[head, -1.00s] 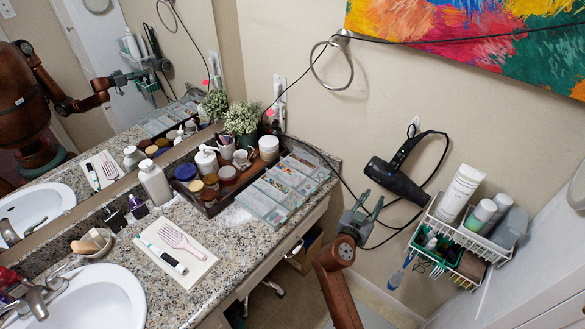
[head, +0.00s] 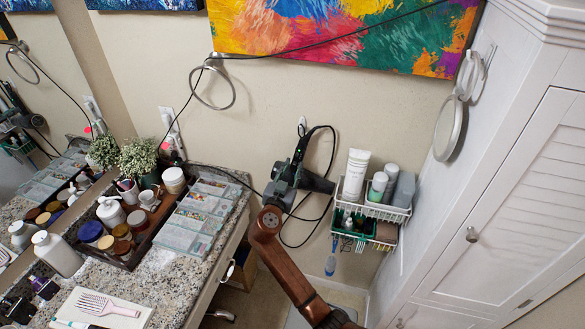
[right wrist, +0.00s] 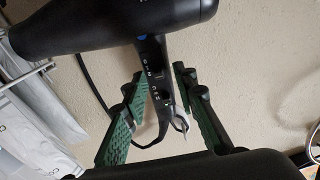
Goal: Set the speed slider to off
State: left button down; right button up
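The black hair dryer (head: 317,183) hangs against the wall beside the wire rack. In the right wrist view its barrel (right wrist: 110,25) crosses the top, and its handle (right wrist: 153,62) runs down with a blue button, small white marks and what looks like the speed slider (right wrist: 165,101). The slider's exact setting is too small to read. My right gripper (head: 292,165) is at the dryer's handle. In the right wrist view its green-padded fingers (right wrist: 160,79) stand open on either side of the handle, with a gap visible on the left. My left gripper is not in view.
A white wire rack (head: 372,208) with tubes and bottles is close right of the dryer. The dryer's cord loops below it. The counter (head: 170,278) with a tray of jars is at left, a white cabinet (head: 500,200) at right.

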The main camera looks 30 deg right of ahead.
grip_shut()
dwell(0.7)
